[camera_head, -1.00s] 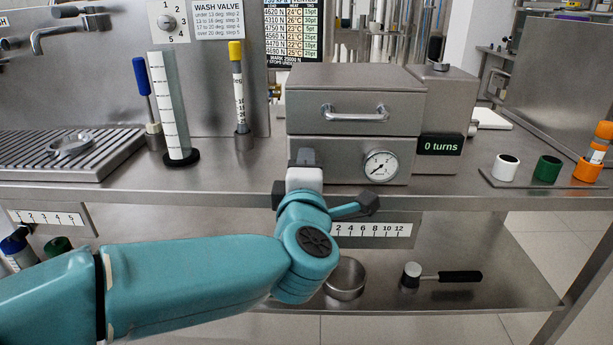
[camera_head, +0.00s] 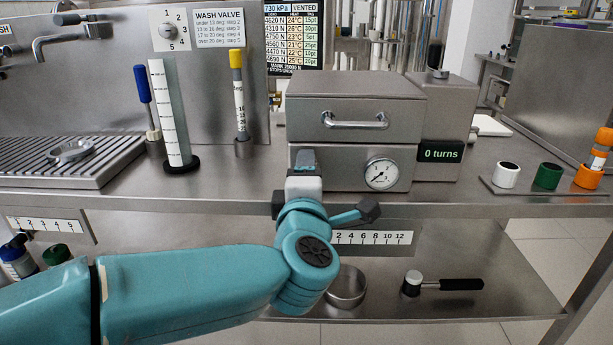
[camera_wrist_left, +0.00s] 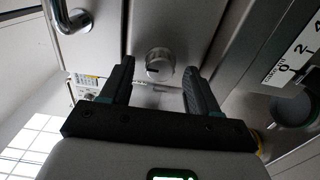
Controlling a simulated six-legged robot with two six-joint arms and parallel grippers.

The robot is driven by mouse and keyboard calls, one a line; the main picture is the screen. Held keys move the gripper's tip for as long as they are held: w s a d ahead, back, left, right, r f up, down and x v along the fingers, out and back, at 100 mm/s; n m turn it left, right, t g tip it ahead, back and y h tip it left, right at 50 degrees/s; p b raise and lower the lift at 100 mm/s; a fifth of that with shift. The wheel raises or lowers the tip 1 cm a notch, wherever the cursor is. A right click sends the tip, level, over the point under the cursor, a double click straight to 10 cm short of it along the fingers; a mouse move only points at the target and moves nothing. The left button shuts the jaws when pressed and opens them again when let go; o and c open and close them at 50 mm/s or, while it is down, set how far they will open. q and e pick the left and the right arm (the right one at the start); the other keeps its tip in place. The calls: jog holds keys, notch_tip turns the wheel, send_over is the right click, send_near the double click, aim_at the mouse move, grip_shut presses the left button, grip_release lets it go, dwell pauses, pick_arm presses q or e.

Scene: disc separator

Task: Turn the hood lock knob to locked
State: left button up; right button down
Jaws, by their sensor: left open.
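The hood lock knob (camera_wrist_left: 158,64) is a small round metal knob with a dark line across its face, in the wrist view. My left gripper (camera_wrist_left: 159,76) is open, with one finger on each side of the knob. In the head view my left gripper (camera_head: 306,160) is in front of the lower left of the metal box and hides the knob. The hood (camera_head: 350,92) is the box's closed upper part with a bar handle (camera_head: 355,121). My right gripper is not in view.
A round gauge (camera_head: 381,174) is just right of my gripper, and a display (camera_head: 442,153) reads "0 turns". A measuring cylinder (camera_head: 171,115) stands to the left. Below are a metal bowl (camera_head: 347,287) and a mallet (camera_head: 442,284) on the lower shelf.

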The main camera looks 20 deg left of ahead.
pick_arm(q)
jog(key=p+v, duration=0.1)
jog(key=v, duration=1)
jog(key=shift+s+p, duration=0.35)
jog(key=shift+s, duration=0.05)
jog(key=shift+d, duration=0.1)
